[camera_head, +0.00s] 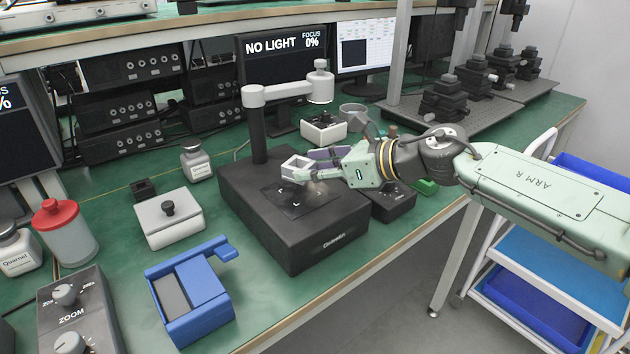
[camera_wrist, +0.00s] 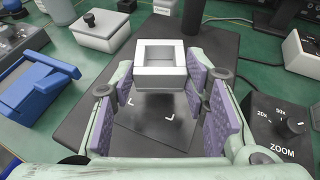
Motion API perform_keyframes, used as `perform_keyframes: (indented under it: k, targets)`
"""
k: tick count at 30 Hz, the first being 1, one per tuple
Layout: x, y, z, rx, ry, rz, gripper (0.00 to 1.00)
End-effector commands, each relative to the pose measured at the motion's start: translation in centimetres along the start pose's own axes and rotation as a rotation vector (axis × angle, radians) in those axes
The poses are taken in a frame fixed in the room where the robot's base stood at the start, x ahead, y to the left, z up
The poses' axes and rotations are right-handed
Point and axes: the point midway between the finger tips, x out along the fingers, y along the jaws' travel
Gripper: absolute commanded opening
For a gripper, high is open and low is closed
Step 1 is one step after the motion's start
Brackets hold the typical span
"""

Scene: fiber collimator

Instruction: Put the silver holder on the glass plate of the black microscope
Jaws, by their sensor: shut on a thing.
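The silver holder (camera_head: 296,167), a square block with a rectangular opening, is between the fingertips of my gripper (camera_head: 306,172). In the wrist view the holder (camera_wrist: 160,72) sits upright between the purple-padded fingers (camera_wrist: 160,85), which are shut on it. The black microscope (camera_head: 330,232) stands under my gripper. Its dark glass plate (camera_head: 296,204) with white corner marks lies below the holder. The plate (camera_wrist: 150,121) also shows in the wrist view, nearer to the camera than the holder. I cannot tell the exact gap between holder and plate; the holder appears above it.
The microscope's column and grey head (camera_head: 320,84) rise behind my gripper. A blue open holder (camera_head: 190,295), a white box with a black knob (camera_head: 169,221) and a zoom control box (camera_head: 75,310) stand left. A monitor (camera_head: 285,70) reads NO LIGHT, focus 0%.

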Motion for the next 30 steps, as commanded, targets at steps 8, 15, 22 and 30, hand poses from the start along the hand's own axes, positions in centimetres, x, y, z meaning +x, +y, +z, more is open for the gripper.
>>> perform_keyframes:
  k: [8,15,22,30]
  targets:
    - [1.3,0.2,-3.3,0.000,0.000,0.001,0.09]
    - [1.3,0.2,-3.2,0.000,0.000,0.001,0.09]
    - [1.4,0.2,-3.6,0.000,0.001,0.001,0.47]
    - [1.4,0.2,-3.6,0.000,0.001,0.002,0.61]
